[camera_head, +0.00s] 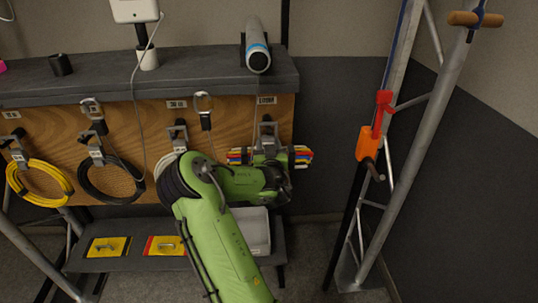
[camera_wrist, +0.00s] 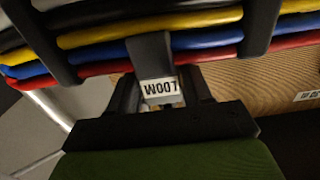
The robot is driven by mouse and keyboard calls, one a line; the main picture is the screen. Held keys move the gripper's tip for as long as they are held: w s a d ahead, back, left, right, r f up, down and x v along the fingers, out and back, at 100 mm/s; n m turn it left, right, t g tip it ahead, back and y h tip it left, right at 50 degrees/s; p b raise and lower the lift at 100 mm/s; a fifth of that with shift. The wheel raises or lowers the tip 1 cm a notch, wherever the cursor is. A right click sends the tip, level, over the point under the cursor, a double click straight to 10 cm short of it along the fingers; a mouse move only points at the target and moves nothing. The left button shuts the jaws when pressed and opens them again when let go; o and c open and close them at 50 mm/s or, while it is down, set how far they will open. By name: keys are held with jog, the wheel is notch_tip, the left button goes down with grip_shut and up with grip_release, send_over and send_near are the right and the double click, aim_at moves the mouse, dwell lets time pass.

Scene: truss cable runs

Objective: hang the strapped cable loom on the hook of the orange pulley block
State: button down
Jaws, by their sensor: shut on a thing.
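The cable loom is a bundle of black, yellow, blue and red cables with dark straps. In the head view its ends show on either side of my gripper (camera_head: 270,160), the left end (camera_head: 238,156) and the right end (camera_head: 302,156). The loom fills the top of the wrist view (camera_wrist: 200,38). My gripper (camera_wrist: 160,95) is shut on the loom's grey strap piece, just at its white LOOM tag (camera_wrist: 160,87). The orange pulley block (camera_head: 368,145) hangs by the truss at right, clear of my gripper. Its hook (camera_head: 375,171) shows small below.
The wooden board (camera_head: 140,120) behind carries hooks with a yellow coil (camera_head: 40,196) and a black coil (camera_head: 85,180). A grey hanger (camera_head: 267,130) is right behind the loom; I cannot tell whether they touch. Open space lies between the board and the truss (camera_head: 430,110).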

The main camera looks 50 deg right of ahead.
jog(key=shift+r+p, duration=1.25)
jog(key=shift+r, duration=0.25)
jog(key=shift+f, duration=0.15)
jog(key=shift+f, duration=0.15)
jog(key=shift+s+a+r+p, duration=0.35)
jog(key=shift+s+a+p, duration=0.35)
jog(key=shift+a+p, duration=0.1)
jog(key=shift+s+a+r+p, duration=0.45)
jog(key=shift+s+a+p, duration=0.05)
jog(key=shift+p, duration=0.65)
jog(key=shift+p+v, duration=1.2)
jog(key=shift+v, duration=1.75)
